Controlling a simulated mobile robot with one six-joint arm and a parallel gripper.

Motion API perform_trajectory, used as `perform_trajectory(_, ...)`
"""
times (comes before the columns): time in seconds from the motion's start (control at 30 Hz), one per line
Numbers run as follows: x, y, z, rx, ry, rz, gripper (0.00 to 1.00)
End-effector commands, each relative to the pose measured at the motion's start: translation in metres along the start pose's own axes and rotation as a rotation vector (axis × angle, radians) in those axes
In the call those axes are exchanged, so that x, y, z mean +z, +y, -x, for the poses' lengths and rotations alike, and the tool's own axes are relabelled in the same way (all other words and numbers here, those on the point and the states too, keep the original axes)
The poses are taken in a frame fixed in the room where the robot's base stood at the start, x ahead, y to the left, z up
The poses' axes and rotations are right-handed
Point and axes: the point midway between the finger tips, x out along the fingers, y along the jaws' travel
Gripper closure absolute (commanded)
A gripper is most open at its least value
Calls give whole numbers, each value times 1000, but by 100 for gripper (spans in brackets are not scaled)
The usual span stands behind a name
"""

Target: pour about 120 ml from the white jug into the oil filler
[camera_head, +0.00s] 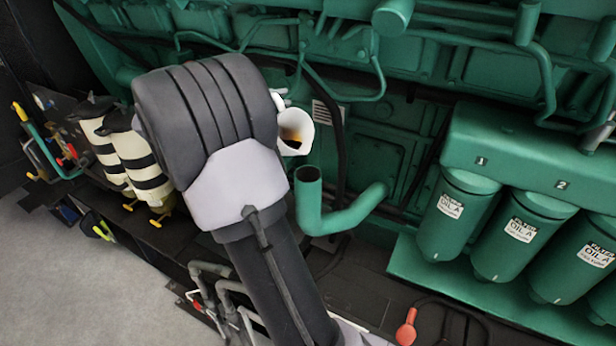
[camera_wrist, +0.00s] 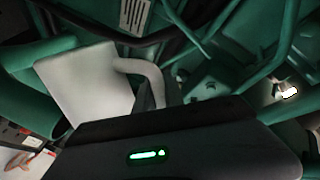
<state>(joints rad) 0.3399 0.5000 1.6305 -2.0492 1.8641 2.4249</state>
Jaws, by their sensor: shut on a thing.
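The white jug (camera_head: 298,128) is tilted, its open mouth showing amber-brown oil inside. The oil filler (camera_head: 309,174) is an open-topped green pipe that bends right at its foot. The jug's mouth is just above and slightly left of the filler's opening in the head view; I see no stream between them. In the wrist view the jug (camera_wrist: 88,88) is at the left, and my gripper (camera_wrist: 158,92) is shut on its handle. A green cylinder, probably the filler (camera_wrist: 28,108), is at the left edge. My arm hides most of the gripper in the head view.
Green oil filters (camera_head: 453,215) stand in a row at the right. Black-and-cream striped cylinders (camera_head: 140,165) are at the left beside my arm. Green engine pipes (camera_head: 340,85) run behind the jug. A red-tipped object (camera_head: 406,328) lies at the bottom.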

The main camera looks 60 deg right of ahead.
Motion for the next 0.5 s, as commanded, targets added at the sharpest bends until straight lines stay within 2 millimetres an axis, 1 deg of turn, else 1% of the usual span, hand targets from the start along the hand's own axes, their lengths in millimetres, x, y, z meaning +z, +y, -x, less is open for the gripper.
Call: perform_trajectory(0.5,-6,-2,0,-1,-7,-48,100)
